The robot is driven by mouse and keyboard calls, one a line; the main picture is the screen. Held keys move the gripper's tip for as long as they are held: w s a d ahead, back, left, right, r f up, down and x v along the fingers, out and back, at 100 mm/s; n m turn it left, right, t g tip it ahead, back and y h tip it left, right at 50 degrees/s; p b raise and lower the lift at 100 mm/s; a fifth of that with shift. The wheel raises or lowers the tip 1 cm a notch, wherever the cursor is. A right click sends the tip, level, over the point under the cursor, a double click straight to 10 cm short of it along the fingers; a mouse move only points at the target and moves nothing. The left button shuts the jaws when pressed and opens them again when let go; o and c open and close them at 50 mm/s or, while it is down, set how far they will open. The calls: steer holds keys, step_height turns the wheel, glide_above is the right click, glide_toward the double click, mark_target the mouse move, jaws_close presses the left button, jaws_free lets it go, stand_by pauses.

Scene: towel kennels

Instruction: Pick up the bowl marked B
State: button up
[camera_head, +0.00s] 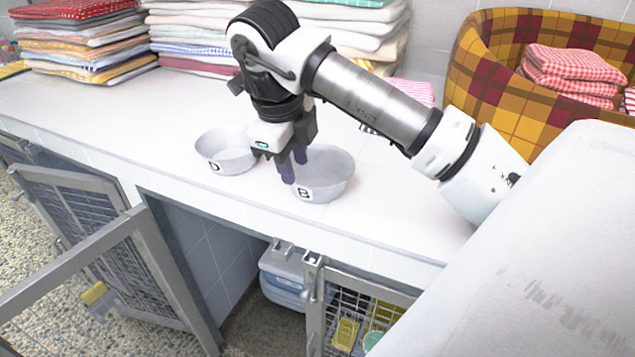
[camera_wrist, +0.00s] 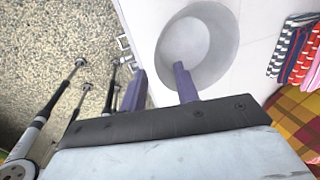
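The bowl marked B (camera_head: 328,178) is light grey and stands upright on the white counter, its letter on the front. My gripper (camera_head: 293,171) points down at this bowl's left rim, with its purple fingers apart and nothing seen between them. In the wrist view, a grey bowl (camera_wrist: 190,40) lies ahead of my gripper (camera_wrist: 159,70). One finger overlaps the bowl's inside and the other is outside its rim. I cannot tell whether either finger touches it. A similar bowl marked D (camera_head: 228,152) stands just to the left.
Folded towel stacks (camera_head: 85,45) line the back of the counter (camera_head: 100,110). A plaid basket (camera_head: 490,85) with red checked cloths stands at the back right. Below the counter's front edge are kennels, with an open wire door (camera_head: 110,260) at left. The counter left of bowl D is clear.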

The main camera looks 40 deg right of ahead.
steer(key=b+x, duration=0.1)
steer(key=x, duration=0.1)
steer(key=b+x, duration=0.1)
steer(key=x, duration=0.2)
steer(key=shift+s, duration=0.25)
jaws_close()
